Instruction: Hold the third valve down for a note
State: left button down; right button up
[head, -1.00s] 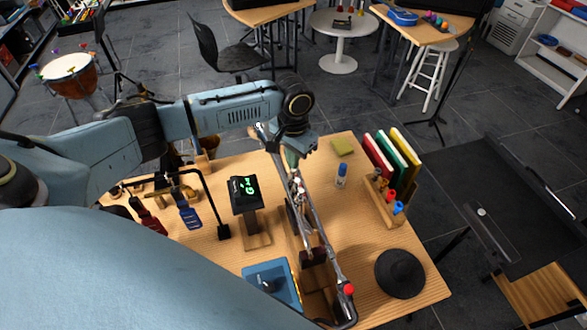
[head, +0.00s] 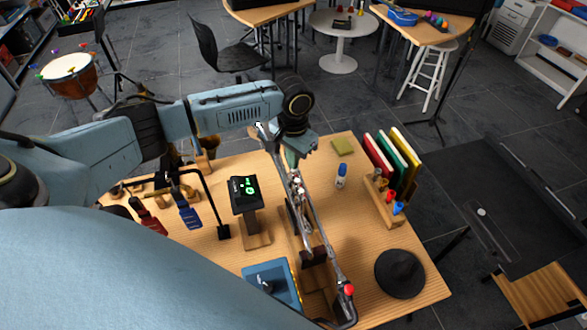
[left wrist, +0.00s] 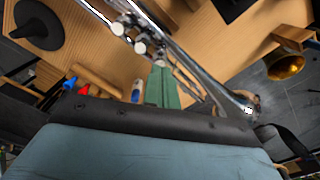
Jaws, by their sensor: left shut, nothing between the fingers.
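A silver trumpet (head: 323,243) lies in a wooden stand on the table, running from below my left gripper toward the near edge. In the left wrist view, its three pale valve caps stand in a row: one at the upper left (left wrist: 118,28), a middle one (left wrist: 140,47), and one closest to my fingers (left wrist: 159,63). My left gripper (head: 292,160) is shut and empty, with its green fingers (left wrist: 162,88) together. Their tip is at the closest cap; I cannot tell whether it touches or how far that cap is down. My right gripper is not in view.
A tuner with a green display (head: 244,188) stands left of the trumpet. A blue box (head: 270,283) is near the front. A glue-like bottle (head: 341,176), a wooden holder (head: 385,205) and a black mute-like cone (head: 400,273) are to the right.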

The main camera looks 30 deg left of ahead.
pick_arm(q)
jog(key=shift+f, duration=0.15)
jog(key=shift+f+b, duration=0.45)
jog(key=shift+f, duration=1)
jog(key=shift+r, duration=0.1)
dwell(0.5)
notch_tip(320, 180, up, 5)
jog(key=p, duration=0.6)
jog(key=shift+r, duration=0.95)
